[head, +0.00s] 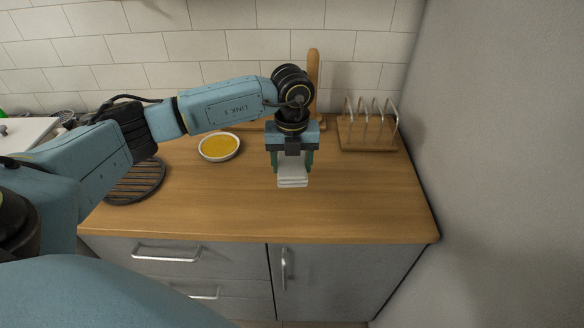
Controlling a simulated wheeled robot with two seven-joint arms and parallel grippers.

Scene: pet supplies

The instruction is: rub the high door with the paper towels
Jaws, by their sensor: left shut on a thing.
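My left gripper (293,166) hangs pointing down over the wooden counter, in the middle of the head view. It is shut on white folded paper towels (292,181), whose layered lower edge shows below the fingers. The towels are over the front half of the counter; I cannot tell whether they touch it. I see no high door in this view. My right gripper is not in view.
On the counter (226,218) are a bowl of yellow food (219,146), a dark round rack (137,183), a wooden board (313,68) behind my gripper, and a wire rack (369,133). A grey wall (505,150) bounds the right. The counter's front right is clear.

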